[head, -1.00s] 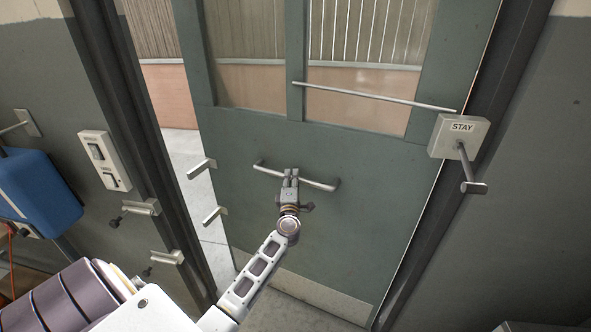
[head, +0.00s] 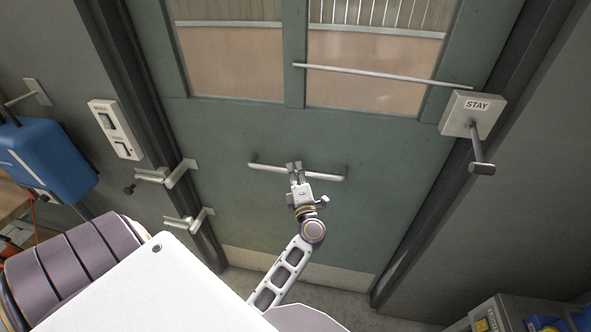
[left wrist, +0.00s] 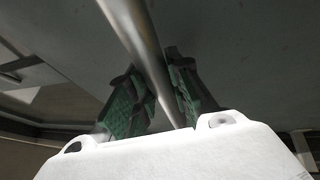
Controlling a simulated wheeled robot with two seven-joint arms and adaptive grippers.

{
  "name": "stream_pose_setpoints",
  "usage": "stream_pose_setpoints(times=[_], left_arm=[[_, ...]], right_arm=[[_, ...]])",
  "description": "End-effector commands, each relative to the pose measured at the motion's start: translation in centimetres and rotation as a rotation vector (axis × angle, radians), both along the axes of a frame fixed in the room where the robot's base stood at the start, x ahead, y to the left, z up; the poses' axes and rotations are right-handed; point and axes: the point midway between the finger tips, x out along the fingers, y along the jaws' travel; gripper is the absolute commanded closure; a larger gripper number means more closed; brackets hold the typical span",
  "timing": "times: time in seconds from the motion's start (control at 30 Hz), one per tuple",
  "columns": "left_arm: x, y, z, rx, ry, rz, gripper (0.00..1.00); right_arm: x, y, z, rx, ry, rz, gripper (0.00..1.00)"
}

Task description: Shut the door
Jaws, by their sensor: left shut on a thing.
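The green door (head: 225,135) with two glass panes fills the middle of the head view. Its left edge now lies against the dark frame (head: 150,110), with no gap to the outside showing there. A grey bar handle (head: 325,177) runs across the door. My left gripper (head: 295,166) is shut on this handle near its middle. In the left wrist view the handle bar (left wrist: 145,50) passes between the green-padded fingers (left wrist: 155,98). Door-side latch plates (head: 181,172) meet the frame-side brackets (head: 150,176). My right gripper is not in view.
A box marked STAY (head: 470,113) with a lever and a long rod (head: 385,73) is at the door's right. Boxes (head: 530,315) stand at lower right.

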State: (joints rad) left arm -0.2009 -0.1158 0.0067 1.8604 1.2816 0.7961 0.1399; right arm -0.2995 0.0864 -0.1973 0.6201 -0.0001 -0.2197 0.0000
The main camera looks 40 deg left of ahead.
Motion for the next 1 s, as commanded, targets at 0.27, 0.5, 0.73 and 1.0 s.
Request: stream_pose_setpoints(times=[0.27,0.5,0.73,1.0], left_arm=[[-0.3,-0.3,-0.7,-0.007,0.011,0.003,1.00],[-0.2,-0.2,-0.6,-0.006,0.009,0.002,0.59],[-0.2,-0.2,-0.5,-0.003,0.007,0.002,0.57],[-0.4,-0.4,-0.5,-0.003,0.007,0.002,0.57]], right_arm=[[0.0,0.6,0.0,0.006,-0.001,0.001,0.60],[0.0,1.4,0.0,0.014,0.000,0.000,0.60],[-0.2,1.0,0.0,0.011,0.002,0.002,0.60],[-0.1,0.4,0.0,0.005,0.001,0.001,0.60]])
